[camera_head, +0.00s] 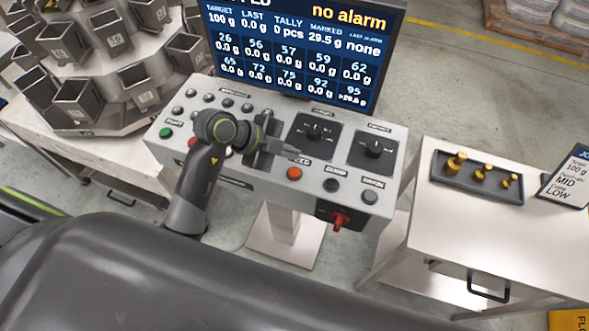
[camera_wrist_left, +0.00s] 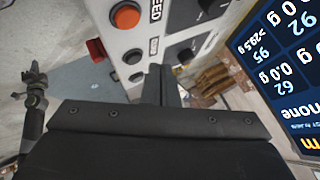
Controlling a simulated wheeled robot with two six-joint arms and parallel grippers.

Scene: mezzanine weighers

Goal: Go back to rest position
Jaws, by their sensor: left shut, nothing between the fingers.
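My left gripper (camera_head: 296,154) is over the grey control panel (camera_head: 225,172), its fingers together and empty, pointing right towards the panel's orange button (camera_head: 294,173). In the left wrist view my left gripper's fingers (camera_wrist_left: 161,84) show as a narrow closed pair in front of the panel face (camera_wrist_left: 148,58); I cannot tell whether they touch it. The orange button also shows there (camera_wrist_left: 127,16), apart from the fingertips. My left arm hides part of the panel's left side. My right gripper is in neither view.
A screen (camera_head: 300,45) reading "no alarm" stands behind the panel. A red switch (camera_head: 340,219) juts from its front. At right, a table (camera_head: 500,235) holds a tray (camera_head: 478,189) of brass weights and a sign (camera_head: 571,178). A weigher with several buckets (camera_head: 78,98) stands at left.

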